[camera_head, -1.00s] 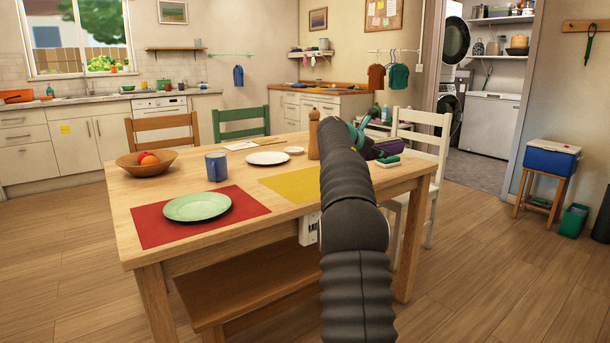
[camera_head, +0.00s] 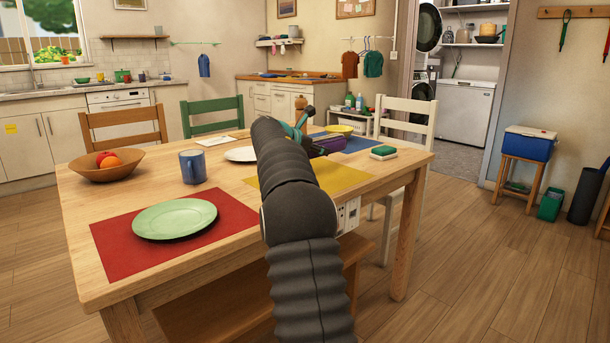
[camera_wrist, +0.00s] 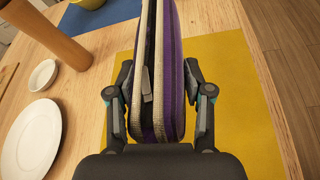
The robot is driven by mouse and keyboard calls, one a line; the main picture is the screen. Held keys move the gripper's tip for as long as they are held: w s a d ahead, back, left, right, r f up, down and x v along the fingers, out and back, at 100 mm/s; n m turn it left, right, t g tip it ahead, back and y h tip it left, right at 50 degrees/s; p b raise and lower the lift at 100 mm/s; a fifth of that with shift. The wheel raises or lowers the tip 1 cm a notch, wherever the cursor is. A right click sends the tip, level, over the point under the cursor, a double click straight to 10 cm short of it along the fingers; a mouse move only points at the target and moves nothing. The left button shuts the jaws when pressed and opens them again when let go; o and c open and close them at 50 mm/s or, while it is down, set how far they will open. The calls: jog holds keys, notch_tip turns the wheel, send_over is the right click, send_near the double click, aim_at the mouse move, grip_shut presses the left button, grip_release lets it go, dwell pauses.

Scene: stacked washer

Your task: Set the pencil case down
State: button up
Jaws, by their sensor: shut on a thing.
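The pencil case (camera_wrist: 168,70), purple and grey with a zip, stands on edge between the fingers of my gripper (camera_wrist: 160,105) in the wrist view. The fingers press on it from both sides. Below it is the yellow placemat (camera_wrist: 235,90); I cannot tell if the case touches it. In the head view my arm hides most of the gripper, and a purple part of the case (camera_head: 330,144) shows just right of the arm, over the table (camera_head: 90,205).
The table holds a red placemat with a green plate (camera_head: 175,218), a blue mug (camera_head: 193,166), a fruit bowl (camera_head: 108,165), a white plate (camera_wrist: 32,138), a wooden mill (camera_wrist: 45,35) and a green-topped block (camera_head: 383,152). Part of the yellow mat (camera_head: 345,178) is clear.

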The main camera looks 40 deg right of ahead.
jog(key=a+f, duration=0.1)
jog(key=a, duration=0.1)
jog(key=w+a+f, duration=0.1)
jog(key=shift+a+f+b, duration=0.2)
jog(key=shift+a+b, duration=0.1)
jog(key=shift+a, duration=0.1)
notch_tip(320, 180, down, 4)
jog(key=shift+s+f+b, duration=0.1)
jog(key=shift+b, duration=0.5)
jog(key=o, duration=1.3)
jog(key=shift+c, duration=0.2)
jog(key=v, duration=1.2)
